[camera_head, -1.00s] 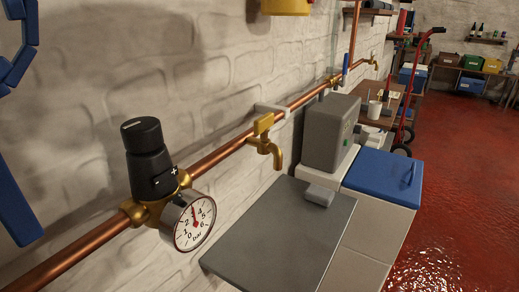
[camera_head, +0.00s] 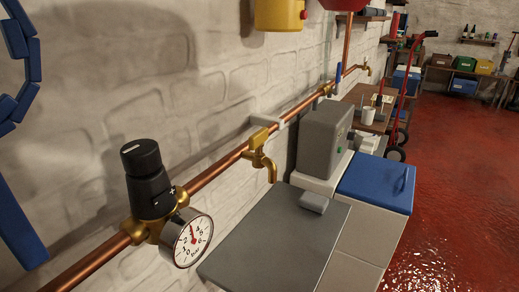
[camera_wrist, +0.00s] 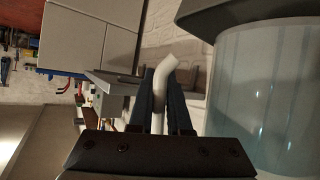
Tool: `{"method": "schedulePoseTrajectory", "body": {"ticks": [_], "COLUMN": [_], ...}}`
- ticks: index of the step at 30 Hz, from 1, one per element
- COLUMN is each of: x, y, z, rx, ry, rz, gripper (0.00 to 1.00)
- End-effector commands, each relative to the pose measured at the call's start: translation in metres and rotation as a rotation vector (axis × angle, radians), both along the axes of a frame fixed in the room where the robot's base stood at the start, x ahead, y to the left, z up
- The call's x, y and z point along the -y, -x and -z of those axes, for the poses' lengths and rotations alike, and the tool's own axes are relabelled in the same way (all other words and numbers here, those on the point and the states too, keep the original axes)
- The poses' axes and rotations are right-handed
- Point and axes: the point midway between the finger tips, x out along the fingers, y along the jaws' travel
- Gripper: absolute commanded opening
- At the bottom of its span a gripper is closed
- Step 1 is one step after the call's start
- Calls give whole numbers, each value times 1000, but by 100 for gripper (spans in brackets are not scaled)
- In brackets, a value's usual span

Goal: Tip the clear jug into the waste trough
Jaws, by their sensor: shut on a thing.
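In the wrist view, my gripper (camera_wrist: 162,98) has its two dark fingers close together around a white curved handle (camera_wrist: 161,82). Beside it on the right is a large clear, pale bluish vessel (camera_wrist: 262,100), which looks like the clear jug. It is cut off by the picture edge, and the join between handle and vessel is not clear. Neither the jug nor my gripper shows in the head view. I cannot make out the waste trough in either view.
In the head view, a copper pipe (camera_head: 205,176) runs along the white brick wall with a pressure gauge (camera_head: 188,238) and brass tap (camera_head: 262,155). Below are a grey flat top (camera_head: 270,240), a grey box (camera_head: 325,135) and a blue-lidded cabinet (camera_head: 375,180). Red floor (camera_head: 450,180) is clear at right.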

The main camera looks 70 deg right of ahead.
Motion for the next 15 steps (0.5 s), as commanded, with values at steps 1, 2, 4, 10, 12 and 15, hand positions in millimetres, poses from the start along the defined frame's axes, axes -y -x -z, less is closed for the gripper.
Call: {"method": "schedulePoseTrajectory", "body": {"ticks": [1, 2, 4, 10, 12, 15], "x": [1, 1, 0, 0, 0, 0], "y": [-1, 0, 0, 1, 2, 2], "z": [-4, -4, -4, -6, -6, -7], "rx": [1, -2, -8, -25, -30, -38], "ry": [2, 1, -1, -6, -7, -8], "rz": [0, 0, 0, 1, 1, 0], "gripper": [0, 0, 0, 0, 0, 0]}}
